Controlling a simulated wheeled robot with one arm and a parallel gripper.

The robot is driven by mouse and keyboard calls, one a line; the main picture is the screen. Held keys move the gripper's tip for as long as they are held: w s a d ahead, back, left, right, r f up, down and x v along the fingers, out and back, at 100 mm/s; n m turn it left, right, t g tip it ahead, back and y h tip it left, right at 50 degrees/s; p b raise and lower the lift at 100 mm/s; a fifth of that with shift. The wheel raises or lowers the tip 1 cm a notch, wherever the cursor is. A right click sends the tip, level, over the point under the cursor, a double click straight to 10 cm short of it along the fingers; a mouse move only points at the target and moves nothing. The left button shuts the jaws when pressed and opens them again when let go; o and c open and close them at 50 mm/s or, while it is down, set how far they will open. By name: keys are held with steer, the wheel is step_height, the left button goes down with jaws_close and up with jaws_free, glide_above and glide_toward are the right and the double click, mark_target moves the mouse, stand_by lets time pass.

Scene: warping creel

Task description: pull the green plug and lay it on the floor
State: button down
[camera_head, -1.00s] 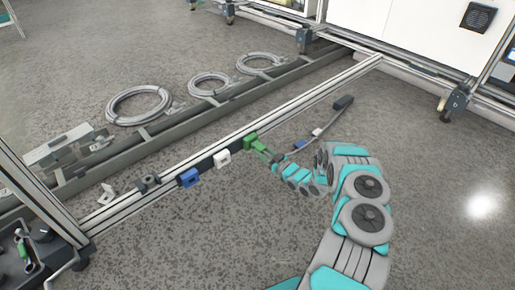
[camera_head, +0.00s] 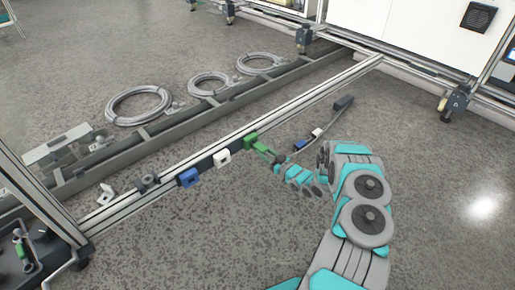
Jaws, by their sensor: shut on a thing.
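The green plug (camera_head: 262,148) is at the front of the aluminium rail, at the tip of my gripper (camera_head: 274,157). My gripper is shut on it, though the fingertips are small and partly hidden by the wrist. A green socket piece (camera_head: 250,139) sits on the rail just up and left of the plug. The two look slightly apart, with the plug still close in front of the socket. The floor (camera_head: 215,235) is grey and speckled.
A white block (camera_head: 222,157) and a blue block (camera_head: 188,178) sit on the rail (camera_head: 310,104) left of the green one. A dark strip with blue and white pieces (camera_head: 317,132) lies beyond my gripper. Coiled cables (camera_head: 138,106) lie behind. Open floor is in front.

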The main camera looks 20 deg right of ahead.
steer(key=shift+s+d+f+b, duration=0.15)
steer(key=shift+s+d+b, duration=0.05)
steer(key=shift+s+b, duration=0.3)
steer(key=shift+b+v, duration=0.5)
steer(key=shift+v, duration=0.6)
steer(key=shift+b+v, duration=0.65)
steer(key=shift+v, duration=0.5)
steer(key=shift+s+d, duration=0.1)
steer(key=shift+s, duration=0.3)
steer(key=shift+r, duration=0.2)
